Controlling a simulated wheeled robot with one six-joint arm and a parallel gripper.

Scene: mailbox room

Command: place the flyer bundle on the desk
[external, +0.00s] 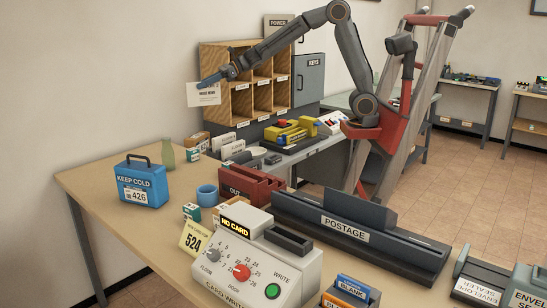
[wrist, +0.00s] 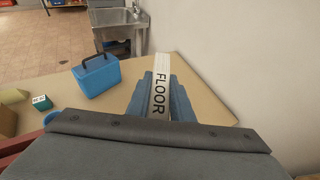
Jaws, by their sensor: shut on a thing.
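My gripper (external: 214,80) is shut on a white bundle with printed text, seemingly the flyer bundle (external: 204,97), and holds it in the air over the back left of the desk. In the wrist view the bundle (wrist: 160,85) stands edge-on between the blue fingers of my gripper (wrist: 160,95), with "FLOOR" on it. The wooden desk (external: 90,190) lies below, apart from the bundle. It also shows in the wrist view (wrist: 200,87).
A blue "KEEP COLD" box (external: 143,183) stands on the desk's left part, near a green bottle (external: 168,155) and a blue cup (external: 207,195). The wooden pigeonhole unit (external: 245,82) is right behind the bundle. Desk surface around the blue box is bare.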

